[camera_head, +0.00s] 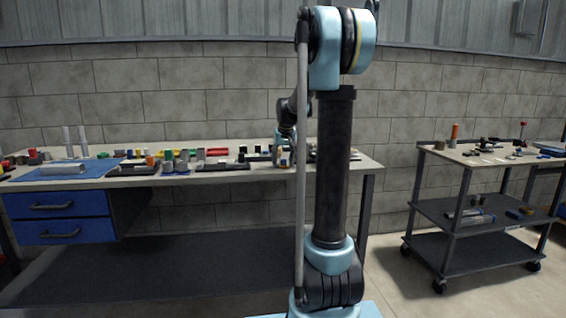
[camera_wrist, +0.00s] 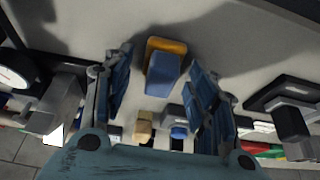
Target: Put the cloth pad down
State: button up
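In the wrist view my gripper (camera_wrist: 162,80) has its two blue fingers spread wide. A small blue piece with a yellow-orange part (camera_wrist: 163,70) shows between and beyond the fingertips on the pale bench top. Gaps show on both sides of it, so the fingers do not seem to touch it. It may be the cloth pad, but I cannot tell for sure. In the head view my gripper (camera_head: 284,154) is small and partly hidden by my arm, low over the right part of the bench.
The long workbench (camera_head: 130,182) carries a blue mat (camera_head: 95,169) and many small parts. In the wrist view a tan block (camera_wrist: 143,125) and a dark fixture (camera_wrist: 290,118) lie near the fingers. A wheeled cart (camera_head: 455,157) with tools stands at right.

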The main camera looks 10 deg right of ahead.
jog(key=v, duration=1.2)
jog(key=s+f, duration=0.9)
jog(key=s, duration=0.4)
jog(key=s+f+g, duration=0.1)
jog(key=s+f, duration=0.7)
jog(key=s, duration=0.5)
jog(key=s+f+g, duration=0.1)
jog(key=s+f, duration=0.8)
jog(key=s, duration=0.4)
jog(key=shift+s+f, duration=0.35)
jog(key=shift+w+f, duration=0.2)
jog(key=shift+w, duration=0.3)
